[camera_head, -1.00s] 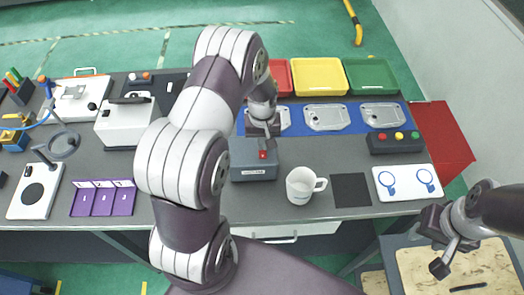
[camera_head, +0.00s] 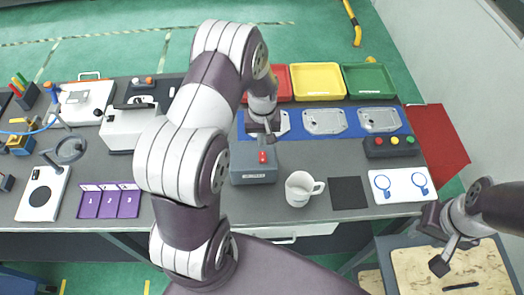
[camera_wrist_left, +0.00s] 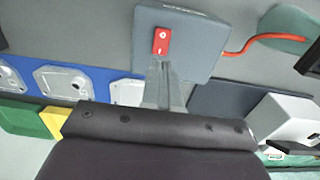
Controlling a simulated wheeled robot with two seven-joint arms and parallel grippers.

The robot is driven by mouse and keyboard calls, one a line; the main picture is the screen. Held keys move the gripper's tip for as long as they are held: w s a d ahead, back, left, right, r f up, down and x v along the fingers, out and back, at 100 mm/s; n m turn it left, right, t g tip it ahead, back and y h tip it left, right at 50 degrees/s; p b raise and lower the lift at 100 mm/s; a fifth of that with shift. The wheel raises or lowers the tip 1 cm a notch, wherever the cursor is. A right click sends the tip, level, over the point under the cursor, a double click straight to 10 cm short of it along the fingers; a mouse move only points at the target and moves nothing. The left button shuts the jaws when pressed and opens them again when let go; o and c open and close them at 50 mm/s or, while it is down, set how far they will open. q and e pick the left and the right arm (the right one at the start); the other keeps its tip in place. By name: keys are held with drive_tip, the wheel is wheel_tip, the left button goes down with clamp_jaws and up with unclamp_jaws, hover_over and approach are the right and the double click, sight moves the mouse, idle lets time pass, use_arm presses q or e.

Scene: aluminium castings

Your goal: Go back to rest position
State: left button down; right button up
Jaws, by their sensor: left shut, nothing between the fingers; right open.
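My left gripper (camera_head: 266,135) reaches over the table from the left arm, just behind a grey box (camera_head: 252,175) with a red switch (camera_head: 263,157). In the left wrist view its fingers (camera_wrist_left: 165,90) are together and empty, pointing at the grey box (camera_wrist_left: 195,50) near the red switch (camera_wrist_left: 162,40). I cannot tell whether the fingertips touch the box. My right gripper (camera_head: 441,243) is open and empty, off the table's front right corner, above a wooden board.
Aluminium castings (camera_head: 325,121) lie on a blue mat (camera_head: 296,131). Red, yellow (camera_head: 317,80) and green (camera_head: 369,79) trays stand behind. A white mug (camera_head: 299,189), a black square (camera_head: 348,193) and a button box (camera_head: 390,147) are right of the grey box. A board (camera_head: 460,273) lies below my right gripper.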

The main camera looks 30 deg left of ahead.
use_arm(q)
drive_tip(key=shift+r+p, duration=0.3)
drive_tip(key=shift+r, duration=0.45)
